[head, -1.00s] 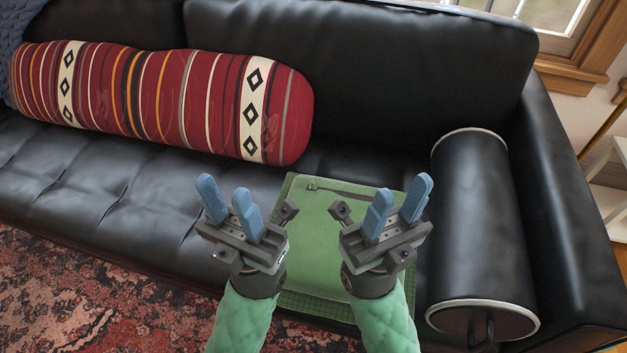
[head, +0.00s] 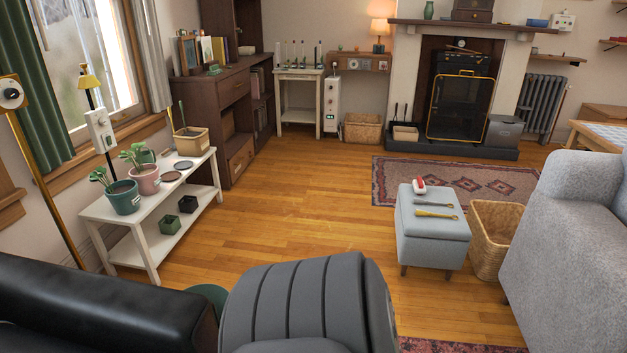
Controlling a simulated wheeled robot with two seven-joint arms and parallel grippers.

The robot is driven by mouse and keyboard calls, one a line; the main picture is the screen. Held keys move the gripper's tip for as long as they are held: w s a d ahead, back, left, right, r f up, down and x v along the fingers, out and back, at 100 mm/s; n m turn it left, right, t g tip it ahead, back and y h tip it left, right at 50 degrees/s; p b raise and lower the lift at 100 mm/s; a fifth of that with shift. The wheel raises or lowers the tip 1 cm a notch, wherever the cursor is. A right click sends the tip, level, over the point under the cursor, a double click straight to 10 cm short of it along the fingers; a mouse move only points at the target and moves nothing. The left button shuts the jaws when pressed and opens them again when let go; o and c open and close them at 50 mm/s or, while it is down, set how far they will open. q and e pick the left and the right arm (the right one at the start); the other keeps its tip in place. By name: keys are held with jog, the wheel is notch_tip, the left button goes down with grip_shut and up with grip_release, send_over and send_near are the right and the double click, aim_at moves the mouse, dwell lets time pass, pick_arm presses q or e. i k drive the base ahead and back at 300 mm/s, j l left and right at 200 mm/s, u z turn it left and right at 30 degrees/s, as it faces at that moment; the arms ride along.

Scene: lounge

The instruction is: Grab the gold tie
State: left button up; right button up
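A slim gold item (head: 437,214), which looks like the gold tie, lies on top of the light blue-grey ottoman (head: 432,245) right of centre. It is small at this distance. A similar grey-gold slim item (head: 433,204) lies just behind it, and a red and white object (head: 419,186) sits farther back on the same top. Neither of my grippers shows in the head view.
A wicker basket (head: 492,240) and grey armchair (head: 575,220) stand right of the ottoman. A white plant shelf (head: 150,220) is at left. A dark grey ribbed shape (head: 305,305) fills the near centre. Wooden floor (head: 300,220) between is clear.

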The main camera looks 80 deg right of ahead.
aim_at(418, 213)
jog(key=z, duration=0.4)
jog(key=j+z, duration=0.1)
jog(key=z, duration=1.1)
jog(key=k+z, duration=0.1)
jog(key=z, duration=0.3)
